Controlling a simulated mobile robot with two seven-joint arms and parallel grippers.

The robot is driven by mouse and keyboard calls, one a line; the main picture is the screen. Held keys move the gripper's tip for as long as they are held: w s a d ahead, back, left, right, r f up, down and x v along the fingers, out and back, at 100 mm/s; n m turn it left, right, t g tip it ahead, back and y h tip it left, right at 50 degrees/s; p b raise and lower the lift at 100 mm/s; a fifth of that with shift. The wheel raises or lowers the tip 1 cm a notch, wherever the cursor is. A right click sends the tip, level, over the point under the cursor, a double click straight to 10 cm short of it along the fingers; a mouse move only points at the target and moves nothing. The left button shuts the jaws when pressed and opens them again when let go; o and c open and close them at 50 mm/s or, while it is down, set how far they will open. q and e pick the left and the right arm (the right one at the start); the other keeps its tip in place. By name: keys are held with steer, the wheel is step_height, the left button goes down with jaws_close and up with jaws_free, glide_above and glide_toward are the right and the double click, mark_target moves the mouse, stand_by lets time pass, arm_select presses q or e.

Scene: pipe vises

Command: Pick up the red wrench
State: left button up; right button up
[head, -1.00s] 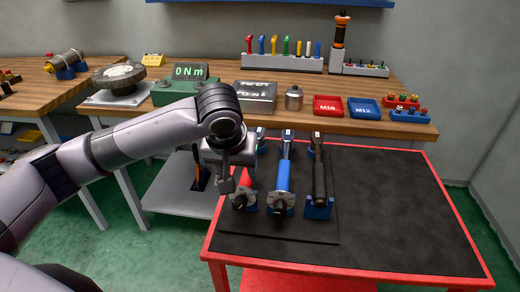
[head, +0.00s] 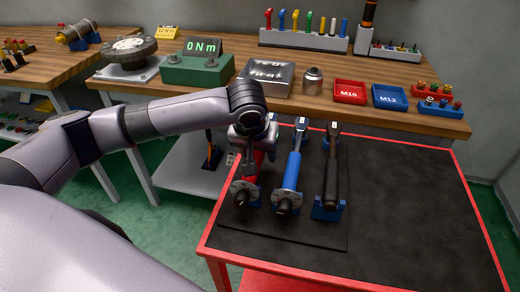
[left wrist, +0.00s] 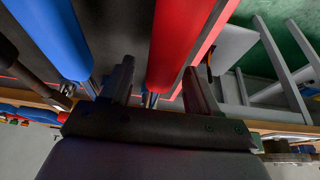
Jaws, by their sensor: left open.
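The red wrench (head: 262,157) lies in a holder at the left of a row of torque wrenches on the cart, mostly hidden by my left arm in the head view. My left gripper (head: 246,160) is above it, pointing down. In the left wrist view, the red handle (left wrist: 178,45) runs between the two open fingers of my left gripper (left wrist: 158,75). I cannot tell whether a finger touches it. My right gripper is not in view.
A blue wrench (head: 291,172) and a black wrench (head: 331,175) lie close to the right of the red one. The black cart top (head: 420,215) is clear on the right. The wooden bench (head: 340,108) behind holds red and blue trays and a torque tester (head: 198,65).

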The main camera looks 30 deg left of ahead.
arm_select(q)
steer(key=shift+w+f, duration=0.15)
steer(key=shift+f, duration=0.15)
jaws_close()
steer(key=shift+r, duration=0.15)
steer(key=shift+w+r, duration=0.1)
steer(key=shift+r, duration=0.25)
step_height(320, 180, up, 19)
steer(key=p, duration=0.1)
steer(key=shift+r+p, duration=0.15)
steer(key=shift+p, duration=0.15)
